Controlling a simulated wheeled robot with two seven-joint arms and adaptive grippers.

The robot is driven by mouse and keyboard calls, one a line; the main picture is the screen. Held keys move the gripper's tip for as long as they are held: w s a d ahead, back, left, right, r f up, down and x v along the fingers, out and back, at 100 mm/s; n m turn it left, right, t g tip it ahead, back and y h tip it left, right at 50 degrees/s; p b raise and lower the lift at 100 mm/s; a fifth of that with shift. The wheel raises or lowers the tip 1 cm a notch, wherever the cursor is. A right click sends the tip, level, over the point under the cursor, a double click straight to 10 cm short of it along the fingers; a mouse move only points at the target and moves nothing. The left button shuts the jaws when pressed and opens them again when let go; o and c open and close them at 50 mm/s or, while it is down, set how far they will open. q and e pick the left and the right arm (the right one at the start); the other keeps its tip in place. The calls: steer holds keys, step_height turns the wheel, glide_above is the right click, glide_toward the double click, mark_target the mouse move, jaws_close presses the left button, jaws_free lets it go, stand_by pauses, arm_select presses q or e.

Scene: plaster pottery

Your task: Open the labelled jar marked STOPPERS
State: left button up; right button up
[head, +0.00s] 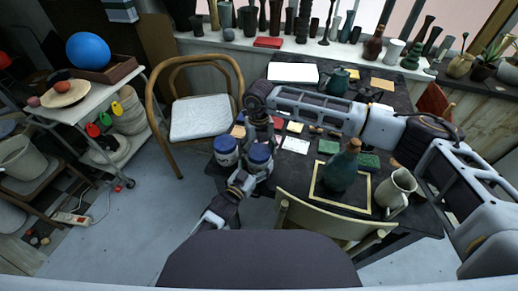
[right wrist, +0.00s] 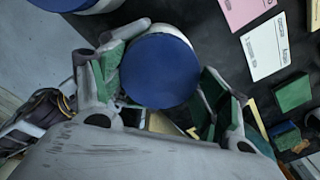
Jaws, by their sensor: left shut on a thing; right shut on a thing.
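Two pale jars with blue lids stand side by side at the table's left front corner in the head view: a left jar (head: 226,158) and a right jar (head: 259,168). No label wording is readable. My right gripper (head: 260,137) comes down over the right jar. In the right wrist view the round blue lid (right wrist: 160,70) sits between its two fingers, which are shut on it. My left gripper (head: 245,179) is low at the front of the right jar, shut on its body; its contact is partly hidden. The lid looks seated on the jar.
A green bottle (head: 343,167) stands on a framed mat (head: 325,196), with a cream pitcher (head: 397,188) to its right. Cards and small green blocks (head: 328,147) lie behind. A chair back (head: 330,222) is at the front edge. My right arm spans the table's back.

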steer(key=n, duration=0.4)
steer(key=shift+n, duration=0.4)
steer(key=n, duration=0.3)
steer(key=shift+n, duration=0.4)
steer(key=n, duration=1.1)
steer(key=shift+n, duration=0.4)
steer(key=n, duration=0.4)
steer(key=shift+n, duration=0.3)
steer(key=n, duration=0.4)
steer(key=shift+r+n, duration=0.1)
steer(key=shift+n, duration=2.1)
